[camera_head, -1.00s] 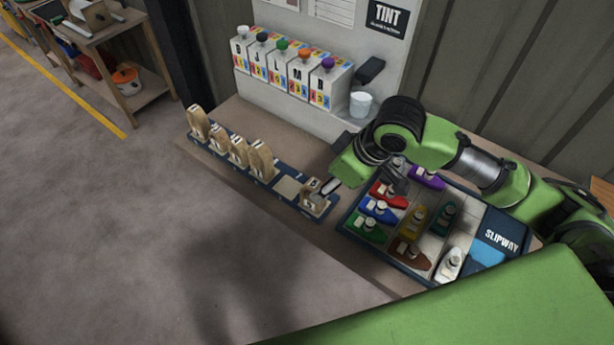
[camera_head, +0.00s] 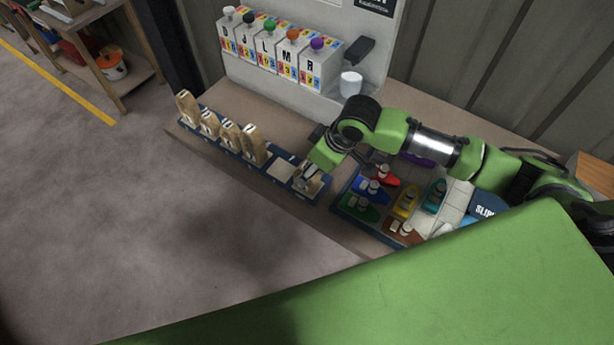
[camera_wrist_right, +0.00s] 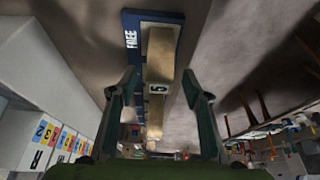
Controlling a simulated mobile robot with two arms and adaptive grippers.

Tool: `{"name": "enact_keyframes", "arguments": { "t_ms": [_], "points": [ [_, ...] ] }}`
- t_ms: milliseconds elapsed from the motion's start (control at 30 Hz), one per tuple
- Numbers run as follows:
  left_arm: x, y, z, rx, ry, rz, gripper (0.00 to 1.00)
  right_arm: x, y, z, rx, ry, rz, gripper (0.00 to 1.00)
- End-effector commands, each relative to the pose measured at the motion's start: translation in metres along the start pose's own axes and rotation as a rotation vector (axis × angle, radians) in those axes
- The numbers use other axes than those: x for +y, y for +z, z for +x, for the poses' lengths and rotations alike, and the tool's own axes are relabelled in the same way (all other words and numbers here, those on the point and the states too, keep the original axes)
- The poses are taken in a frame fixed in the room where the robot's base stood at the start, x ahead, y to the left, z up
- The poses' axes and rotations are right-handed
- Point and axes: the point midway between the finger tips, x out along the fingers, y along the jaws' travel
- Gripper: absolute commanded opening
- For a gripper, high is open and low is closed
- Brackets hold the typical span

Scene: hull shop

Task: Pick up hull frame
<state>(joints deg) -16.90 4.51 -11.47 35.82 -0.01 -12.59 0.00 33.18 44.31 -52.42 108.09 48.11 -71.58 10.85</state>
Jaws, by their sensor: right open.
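Several tan wooden hull frames (camera_head: 253,147) stand upright in a row on a long blue rack (camera_head: 225,147) on the bench. After a bare pale slot (camera_head: 281,169), one more hull frame (camera_head: 313,188) sits at the rack's right end, partly hidden by my right gripper (camera_head: 314,172). In the right wrist view, my right gripper (camera_wrist_right: 161,84) is open. Its fingers are on either side of a wooden hull frame (camera_wrist_right: 162,52) with a "5" label; contact cannot be told. The blue rack there reads "FREE" (camera_wrist_right: 131,40). My left gripper is not in view.
A tray (camera_head: 340,207) of colourful toy boats lies right of the rack, under my right arm. Tint dispensers (camera_head: 270,55) and a white cup (camera_head: 350,84) stand behind. The floor in front of the bench is clear.

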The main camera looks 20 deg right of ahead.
Motion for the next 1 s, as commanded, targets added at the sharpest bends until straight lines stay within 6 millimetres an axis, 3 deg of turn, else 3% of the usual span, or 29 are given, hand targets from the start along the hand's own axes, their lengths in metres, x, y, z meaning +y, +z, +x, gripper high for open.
{"name": "enact_keyframes", "arguments": {
  "t_ms": [200, 500, 667, 1000],
  "points": [
    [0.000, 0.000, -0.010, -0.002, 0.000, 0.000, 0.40, 0.000, -0.002, 0.026, 0.001, -0.001, 0.001, 0.44],
    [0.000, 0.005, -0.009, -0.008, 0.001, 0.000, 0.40, 0.000, -0.001, 0.032, 0.001, 0.000, -0.002, 0.44],
    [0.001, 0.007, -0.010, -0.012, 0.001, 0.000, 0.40, 0.001, -0.001, 0.032, 0.001, 0.000, -0.001, 0.03],
    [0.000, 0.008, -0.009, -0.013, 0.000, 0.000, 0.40, 0.001, -0.002, 0.031, 0.002, 0.001, -0.001, 0.01]
  ]
}}
